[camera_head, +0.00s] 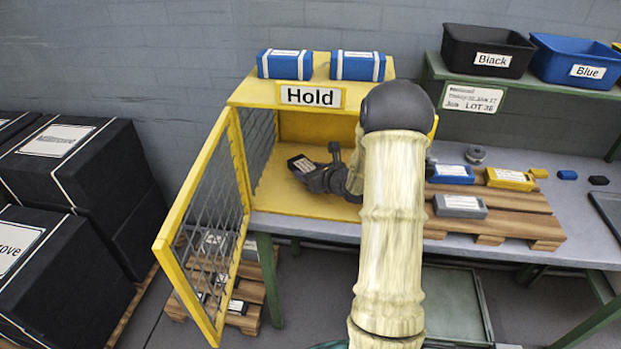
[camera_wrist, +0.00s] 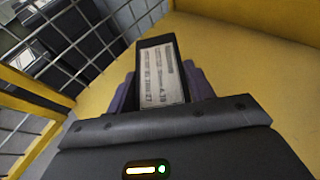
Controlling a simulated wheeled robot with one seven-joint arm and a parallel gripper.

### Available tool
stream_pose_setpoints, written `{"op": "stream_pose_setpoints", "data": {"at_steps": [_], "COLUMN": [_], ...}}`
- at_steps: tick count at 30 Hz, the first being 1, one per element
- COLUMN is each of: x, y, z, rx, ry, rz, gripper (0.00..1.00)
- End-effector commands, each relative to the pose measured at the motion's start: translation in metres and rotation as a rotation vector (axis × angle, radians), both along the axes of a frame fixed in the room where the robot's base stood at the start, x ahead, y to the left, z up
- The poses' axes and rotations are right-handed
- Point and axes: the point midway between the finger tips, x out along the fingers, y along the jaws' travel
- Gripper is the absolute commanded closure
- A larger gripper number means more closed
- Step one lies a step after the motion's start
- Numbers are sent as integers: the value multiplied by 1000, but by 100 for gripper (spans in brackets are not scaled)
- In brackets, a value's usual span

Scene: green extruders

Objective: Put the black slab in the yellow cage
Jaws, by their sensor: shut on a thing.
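The yellow cage (camera_head: 283,201) stands on the bench with the sign "Hold" on its top front edge. Its mesh door (camera_head: 211,223) is swung open to the left. My gripper (camera_head: 313,172) reaches inside the cage through the open front. It is shut on the black slab (camera_head: 301,163), which has a pale printed label. In the wrist view the slab (camera_wrist: 160,72) sits between the two fingers, label facing the camera, with the yellow cage floor (camera_wrist: 235,65) beyond it. I cannot tell whether the slab touches the floor. My arm hides the cage's right side.
Two blue packs (camera_head: 284,64) lie on top of the cage. To the right, a wooden pallet (camera_head: 505,212) holds blue, yellow and grey slabs. Black (camera_head: 488,50) and blue (camera_head: 577,61) bins stand on the shelf above. Large black wrapped stacks (camera_head: 85,165) stand at left.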

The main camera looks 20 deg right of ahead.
Motion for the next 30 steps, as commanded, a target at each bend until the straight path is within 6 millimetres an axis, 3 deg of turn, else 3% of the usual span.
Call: {"op": "stream_pose_setpoints", "data": {"at_steps": [4,19,20,22,30], "x": [0,3,3,3,3], "y": [0,-2,-2,-2,-2], "z": [-25,-34,-33,-33,-32], "rx": [3,1,1,1,1], "ry": [4,0,2,2,2], "rz": [0,0,0,0,0], "gripper": [78,78,42,28,26]}}
